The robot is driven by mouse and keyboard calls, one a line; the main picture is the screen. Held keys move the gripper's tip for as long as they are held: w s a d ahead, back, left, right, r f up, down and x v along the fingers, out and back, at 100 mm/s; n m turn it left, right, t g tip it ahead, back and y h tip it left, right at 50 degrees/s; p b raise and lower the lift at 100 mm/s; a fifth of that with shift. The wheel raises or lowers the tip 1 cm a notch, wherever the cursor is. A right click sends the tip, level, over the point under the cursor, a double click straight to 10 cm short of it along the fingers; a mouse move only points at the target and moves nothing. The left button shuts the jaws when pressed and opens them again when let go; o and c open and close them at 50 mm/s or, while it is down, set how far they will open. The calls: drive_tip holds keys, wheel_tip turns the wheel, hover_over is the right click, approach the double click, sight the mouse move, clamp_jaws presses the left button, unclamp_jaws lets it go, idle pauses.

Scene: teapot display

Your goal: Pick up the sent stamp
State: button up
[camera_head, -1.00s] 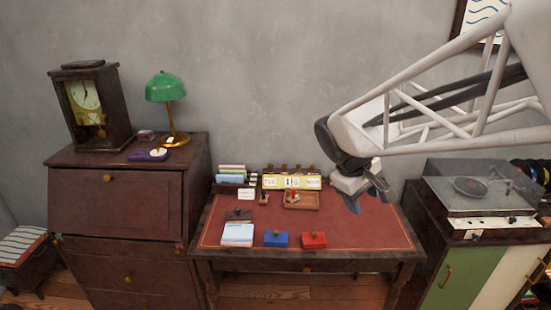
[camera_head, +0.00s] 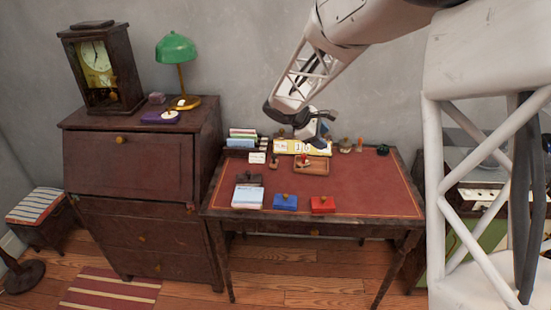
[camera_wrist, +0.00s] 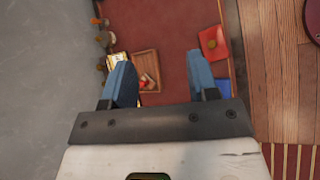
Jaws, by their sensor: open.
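Several small stamps with knob handles stand on the red-topped desk (camera_head: 350,185). A group of upright stamps (camera_head: 345,145) stands along the back edge, right of the calendar. A stamp with some red on it (camera_head: 304,160) sits in the wooden tray (camera_head: 322,168). Another small stamp (camera_head: 273,162) stands left of the tray. I cannot read any label, so I cannot tell which is the sent stamp. My gripper (camera_head: 322,128) is open and empty, above the back of the desk near the calendar. In the wrist view its blue fingers (camera_wrist: 158,62) are spread above the tray (camera_wrist: 147,66).
A yellow calendar (camera_head: 294,147) stands at the back. The desk's right side is largely clear. A dark cabinet (camera_head: 130,160) stands left.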

drive_tip(key=w+a+f+n+t+h, duration=0.2)
drive_tip(key=w+a+f+n, duration=0.3)
drive_tip(key=w+a+f, duration=0.5)
drive_tip(key=n+t, duration=0.4)
drive_tip(key=n, duration=0.2)
approach(277, 161)
drive_tip(key=r, duration=0.1)
drive_tip(key=w+d+r, duration=0.1)
drive_tip(key=r, duration=0.1)
drive_tip(key=shift+w+d, duration=0.25)
drive_tip(key=shift+d, duration=0.1)
drive_tip(key=shift+f, duration=0.1)
drive_tip(key=shift+x, duration=1.3)
drive_tip(key=shift+f+x, duration=0.2)
drive_tip(key=shift+x, duration=1.1)
drive_tip(key=shift+f+x, duration=0.15)
drive_tip(key=shift+x, duration=1.15)
drive_tip(key=shift+s, duration=0.15)
drive_tip(key=shift+a, duration=0.1)
drive_tip(key=c, duration=1)
